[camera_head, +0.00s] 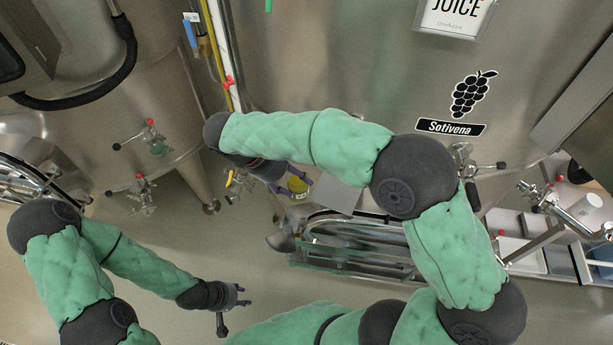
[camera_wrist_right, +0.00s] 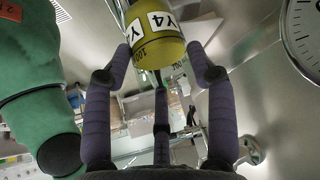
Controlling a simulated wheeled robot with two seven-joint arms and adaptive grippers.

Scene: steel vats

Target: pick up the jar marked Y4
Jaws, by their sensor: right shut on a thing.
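The jar marked Y4 (camera_wrist_right: 156,48) is yellow with white labels reading "Y4". It is between the purple fingers of my right gripper (camera_wrist_right: 160,74) in the right wrist view, with the fingers shut on it. In the head view the jar (camera_head: 297,185) shows as a small yellow shape at the end of my right arm, in front of the vats. Part of the right gripper (camera_head: 285,182) is hidden behind my arm there. My left gripper (camera_head: 238,306) is at the lower middle, empty, with its dark fingers spread apart.
A large steel vat (camera_head: 350,60) with a grape sticker fills the back. Another vat (camera_head: 95,110) with valves stands at left. A tubular steel frame (camera_head: 350,240) lies below the right arm. Shelves (camera_head: 520,250) stand at right. Floor shows around my left gripper.

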